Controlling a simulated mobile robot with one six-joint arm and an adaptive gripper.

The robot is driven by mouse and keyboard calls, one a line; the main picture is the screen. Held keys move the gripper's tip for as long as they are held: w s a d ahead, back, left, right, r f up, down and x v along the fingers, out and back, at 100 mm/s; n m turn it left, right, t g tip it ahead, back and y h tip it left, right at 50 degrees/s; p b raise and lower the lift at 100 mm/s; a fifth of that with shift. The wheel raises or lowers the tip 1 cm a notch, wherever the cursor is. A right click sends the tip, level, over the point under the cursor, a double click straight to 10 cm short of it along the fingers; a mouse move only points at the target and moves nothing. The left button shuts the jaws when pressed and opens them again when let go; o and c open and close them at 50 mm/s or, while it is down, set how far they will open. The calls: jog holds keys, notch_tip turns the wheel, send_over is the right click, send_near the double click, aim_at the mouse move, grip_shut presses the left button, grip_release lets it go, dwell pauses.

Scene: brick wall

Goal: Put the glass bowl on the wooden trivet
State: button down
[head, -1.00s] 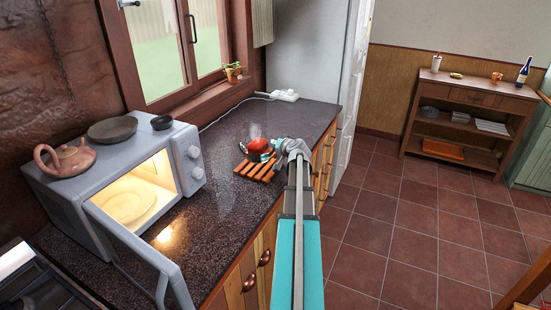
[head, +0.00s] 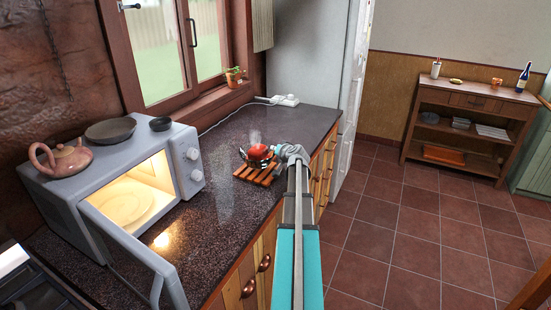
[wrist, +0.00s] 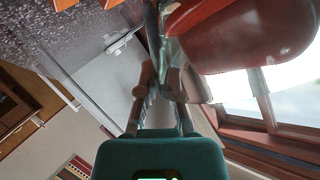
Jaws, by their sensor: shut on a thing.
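The glass bowl (head: 247,158) is clear, with something red inside and faint steam above it. It is at the far part of the counter in the head view, over the slatted wooden trivet (head: 245,173). I cannot tell whether it touches the slats. My gripper (head: 275,155) comes from the right and is shut on the bowl's near side. In the wrist view the fingers (wrist: 158,75) are at the bowl's wall, and the red contents show through the glass bowl (wrist: 245,35). Orange slats of the trivet (wrist: 65,4) show at the top edge.
An open, lit microwave (head: 70,185) stands at the left, with a teapot (head: 62,158) and dark dishes on top. A white power strip (head: 285,100) and a potted plant (head: 235,76) are farther back. The dark counter (head: 215,215) is clear between microwave and trivet.

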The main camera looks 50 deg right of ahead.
jog(key=shift+f+b, duration=1.25)
jog(key=shift+f, duration=0.25)
jog(key=c, duration=0.8)
grip_release()
jog(key=p+v, duration=0.4)
jog(key=v, duration=0.8)
